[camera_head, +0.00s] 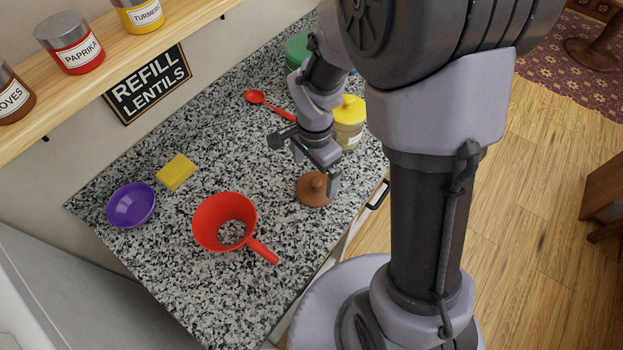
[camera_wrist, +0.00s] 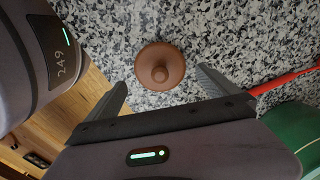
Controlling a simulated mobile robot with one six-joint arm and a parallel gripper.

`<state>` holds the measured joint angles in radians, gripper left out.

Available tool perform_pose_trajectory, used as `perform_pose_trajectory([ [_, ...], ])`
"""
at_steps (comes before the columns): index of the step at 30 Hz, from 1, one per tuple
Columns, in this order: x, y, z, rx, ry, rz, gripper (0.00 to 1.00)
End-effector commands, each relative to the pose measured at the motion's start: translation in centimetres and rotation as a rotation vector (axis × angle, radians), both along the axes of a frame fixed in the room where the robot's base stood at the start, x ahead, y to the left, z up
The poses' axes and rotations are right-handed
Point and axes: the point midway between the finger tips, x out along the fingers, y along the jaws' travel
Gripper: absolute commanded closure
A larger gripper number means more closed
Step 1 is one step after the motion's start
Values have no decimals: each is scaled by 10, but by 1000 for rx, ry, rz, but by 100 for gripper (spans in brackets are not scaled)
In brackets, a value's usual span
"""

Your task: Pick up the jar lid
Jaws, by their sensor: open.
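The jar lid is a round brown lid (camera_head: 313,191) with a knob on top. It lies flat on the speckled granite counter near the front edge. In the wrist view the lid (camera_wrist: 160,66) sits just beyond and between my two fingertips, knob toward the camera. My gripper (camera_head: 309,166) is open and empty, just above and behind the lid in the head view. In the wrist view my gripper's fingers (camera_wrist: 160,82) are spread wider than the lid, and neither visibly touches it. Part of the lid's right side is close behind a finger in the head view.
A red funnel (camera_head: 206,213), purple bowl (camera_head: 131,204) and yellow sponge (camera_head: 176,172) lie left. A jar with a yellow lid (camera_head: 349,113), a red spoon (camera_head: 268,104) and a green container (camera_head: 297,50) stand or lie behind. A shelf (camera_head: 110,69) holds spice jars above.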

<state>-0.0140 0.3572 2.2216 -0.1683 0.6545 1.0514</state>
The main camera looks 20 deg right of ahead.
Motion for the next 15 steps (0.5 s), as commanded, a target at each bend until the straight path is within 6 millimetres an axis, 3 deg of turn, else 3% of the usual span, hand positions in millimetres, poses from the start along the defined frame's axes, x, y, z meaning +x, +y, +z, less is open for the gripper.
perform_pose_trajectory([
  [9,1,-5,-54,1,1,0,1],
  [15,1,-5,-61,0,-2,0,1],
])
